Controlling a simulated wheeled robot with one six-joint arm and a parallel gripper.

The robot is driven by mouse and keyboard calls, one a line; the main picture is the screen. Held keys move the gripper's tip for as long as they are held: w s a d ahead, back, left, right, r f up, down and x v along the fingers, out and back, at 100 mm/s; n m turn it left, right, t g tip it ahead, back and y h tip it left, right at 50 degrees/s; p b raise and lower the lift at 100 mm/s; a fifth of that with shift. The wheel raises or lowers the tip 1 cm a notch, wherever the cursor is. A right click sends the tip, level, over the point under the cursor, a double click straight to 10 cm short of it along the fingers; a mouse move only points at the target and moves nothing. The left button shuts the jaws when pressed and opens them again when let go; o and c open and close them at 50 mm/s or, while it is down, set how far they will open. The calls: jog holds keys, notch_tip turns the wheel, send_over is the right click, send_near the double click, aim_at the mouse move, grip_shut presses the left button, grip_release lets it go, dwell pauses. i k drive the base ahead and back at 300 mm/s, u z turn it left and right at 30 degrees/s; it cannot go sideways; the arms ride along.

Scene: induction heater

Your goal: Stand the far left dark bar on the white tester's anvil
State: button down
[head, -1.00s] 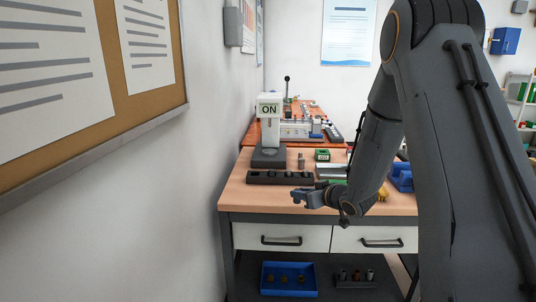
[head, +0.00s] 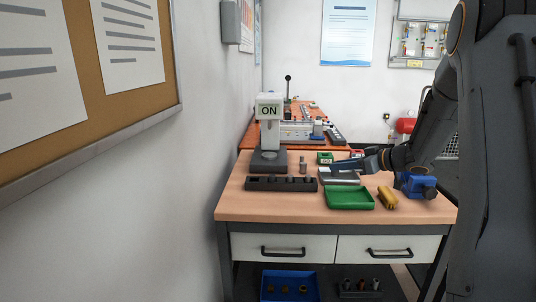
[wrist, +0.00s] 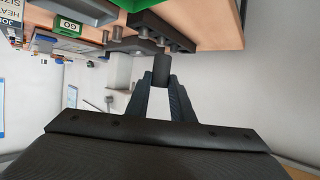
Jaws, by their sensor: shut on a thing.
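The white tester (head: 269,132), marked ON, stands upright on its dark base (head: 269,161) at the back left of the table. It also shows in the wrist view (wrist: 117,68), where the scene is upside down. My gripper (head: 337,166) is over the table, right of the tester and pointing left. In the wrist view my gripper (wrist: 161,84) is shut on a short dark bar (wrist: 162,68), clear of the table. I cannot make out the bar in the head view. The dark rack (head: 281,184) lies in front of the tester.
A small metal cylinder (head: 303,166) stands right of the tester. A metal plate (head: 341,179), green tray (head: 349,199), yellow piece (head: 387,197), blue vise (head: 419,186) and green GO box (head: 324,158) occupy the right side. The front left tabletop is clear.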

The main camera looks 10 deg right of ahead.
aim_at(269, 154)
jog(key=i, duration=1.25)
